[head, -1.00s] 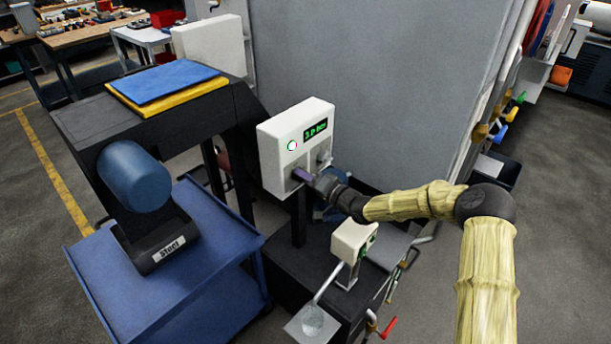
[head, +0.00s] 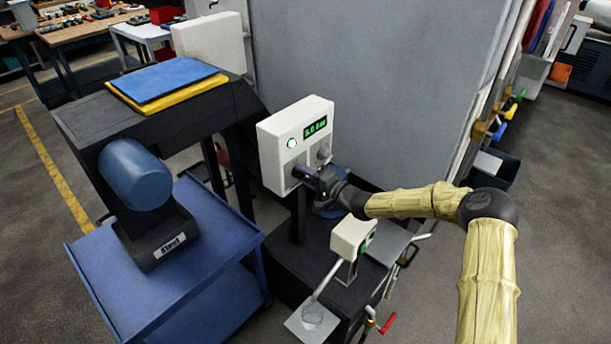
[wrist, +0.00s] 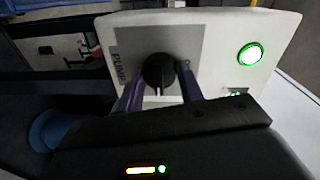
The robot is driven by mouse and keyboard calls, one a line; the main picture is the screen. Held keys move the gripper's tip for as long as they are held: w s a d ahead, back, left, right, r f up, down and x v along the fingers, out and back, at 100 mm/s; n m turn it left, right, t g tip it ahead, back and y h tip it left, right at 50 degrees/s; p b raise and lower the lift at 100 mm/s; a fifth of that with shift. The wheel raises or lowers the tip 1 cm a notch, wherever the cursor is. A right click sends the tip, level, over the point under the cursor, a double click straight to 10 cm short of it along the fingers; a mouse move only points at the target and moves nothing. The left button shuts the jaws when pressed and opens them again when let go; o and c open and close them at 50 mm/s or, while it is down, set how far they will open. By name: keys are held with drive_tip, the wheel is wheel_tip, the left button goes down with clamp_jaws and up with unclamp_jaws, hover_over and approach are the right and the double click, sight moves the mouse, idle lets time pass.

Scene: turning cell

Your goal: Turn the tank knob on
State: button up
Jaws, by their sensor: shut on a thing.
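A white control box (head: 271,154) stands on a dark base, with a lit green lamp, a green display and knobs on its front. My gripper (head: 298,172) is at the lower left knob, which it mostly hides in the head view. In the wrist view my two purple fingers (wrist: 160,84) are shut on this round black knob (wrist: 158,72), one on each side. A white pointer line on the knob points down in that view. The label beside it appears to read PUMP. A second knob (head: 323,155) sits to the right, free of my gripper.
A blue cart (head: 210,225) and a dark machine with a blue cylinder (head: 135,175) stand to the left. A small white box (head: 352,236) on a post is just below my arm. A grey wall panel (head: 375,90) rises behind.

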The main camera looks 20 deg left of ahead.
drive_tip(key=o, duration=1)
drive_tip(key=shift+d, duration=0.1)
drive_tip(key=b+v, duration=0.1)
drive_tip(key=v, duration=1.6)
drive_tip(key=shift+s+d, duration=0.15)
